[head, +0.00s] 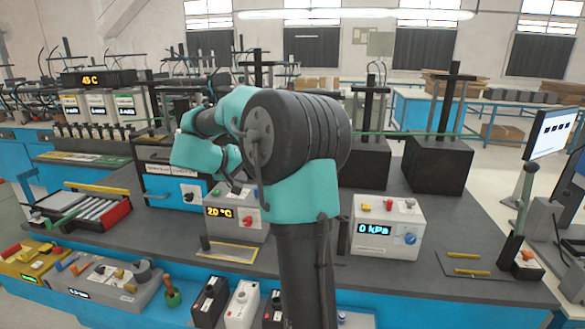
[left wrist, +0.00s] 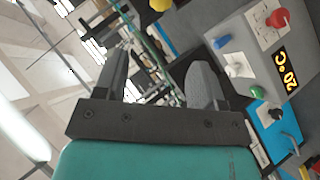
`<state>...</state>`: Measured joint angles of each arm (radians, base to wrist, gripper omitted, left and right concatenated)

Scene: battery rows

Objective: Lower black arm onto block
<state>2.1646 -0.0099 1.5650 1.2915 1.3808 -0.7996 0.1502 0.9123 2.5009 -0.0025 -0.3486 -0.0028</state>
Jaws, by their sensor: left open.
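Several black blocks with black upright posts and crossbars stand at the back of the bench, including a right block (head: 437,165) and a middle block (head: 374,164). The middle block is partly hidden behind my teal arm. I cannot tell which black arm and block are the task's. My left gripper (head: 238,181) is small and partly hidden by its own wrist, above the grey 20 °C box (head: 234,213). In the left wrist view its two dark fingers (left wrist: 158,82) are spread apart with nothing between them. My right gripper is not in view.
A grey 0 kPa box (head: 386,228) stands right of my arm. A blue-fronted unit (head: 176,188) and a tray of rollers (head: 83,209) stand left. A monitor (head: 552,133) stands at far right.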

